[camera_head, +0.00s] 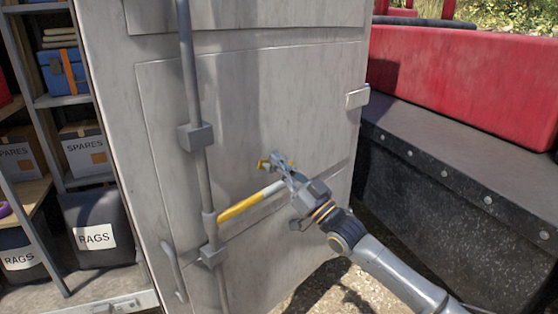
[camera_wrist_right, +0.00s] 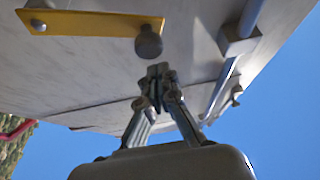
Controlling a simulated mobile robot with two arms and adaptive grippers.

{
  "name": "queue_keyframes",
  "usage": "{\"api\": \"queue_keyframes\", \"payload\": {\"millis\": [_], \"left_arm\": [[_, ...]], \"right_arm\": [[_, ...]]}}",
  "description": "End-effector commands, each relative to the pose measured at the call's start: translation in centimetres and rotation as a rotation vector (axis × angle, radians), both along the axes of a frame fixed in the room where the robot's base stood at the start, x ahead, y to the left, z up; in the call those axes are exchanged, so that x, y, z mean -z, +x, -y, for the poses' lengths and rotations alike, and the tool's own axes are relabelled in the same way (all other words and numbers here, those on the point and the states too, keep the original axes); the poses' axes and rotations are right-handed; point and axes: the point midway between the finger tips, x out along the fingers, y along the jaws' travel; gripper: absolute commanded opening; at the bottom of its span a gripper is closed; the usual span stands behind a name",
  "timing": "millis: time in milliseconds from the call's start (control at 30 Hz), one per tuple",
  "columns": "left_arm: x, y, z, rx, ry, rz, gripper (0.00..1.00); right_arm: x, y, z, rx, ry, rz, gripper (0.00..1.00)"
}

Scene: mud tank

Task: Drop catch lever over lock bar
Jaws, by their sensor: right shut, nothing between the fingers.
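The lock bar (camera_head: 251,202), yellow at its grip and pale grey toward the right, slants up rightward from the vertical rod on the grey door. Its right end is hidden behind my right gripper (camera_head: 275,158). A small yellow part (camera_head: 262,165), apparently the catch lever, shows just left of my fingertips. In the right wrist view, a flat yellow strip (camera_wrist_right: 85,22) with a grey round knob (camera_wrist_right: 149,42) lies above my shut, empty fingertips (camera_wrist_right: 158,72); it looks like the catch lever. I cannot tell whether the fingers touch it. My left gripper is out of view.
The vertical rod (camera_head: 188,75) and its bracket (camera_head: 195,136) stand out from the door (camera_head: 250,95). A small block (camera_head: 358,96) juts from the door's right edge. A dark, riveted ledge (camera_head: 430,155) lies right; shelves with boxes and rag bags (camera_head: 95,230) stand left.

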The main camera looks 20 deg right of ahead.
Motion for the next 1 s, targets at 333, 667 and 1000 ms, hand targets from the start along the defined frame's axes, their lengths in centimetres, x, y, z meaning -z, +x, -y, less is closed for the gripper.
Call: {"api": "queue_keyframes", "payload": {"millis": [333,667,1000], "left_arm": [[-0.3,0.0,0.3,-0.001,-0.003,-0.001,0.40],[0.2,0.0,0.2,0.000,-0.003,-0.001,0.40],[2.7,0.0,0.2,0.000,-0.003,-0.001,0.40]], "right_arm": [[1.1,0.1,0.0,0.000,0.000,0.000,0.00],[1.4,0.1,-0.1,-0.001,-0.018,0.009,0.00],[3.0,-0.2,-0.6,0.000,-0.131,0.069,0.00]]}}
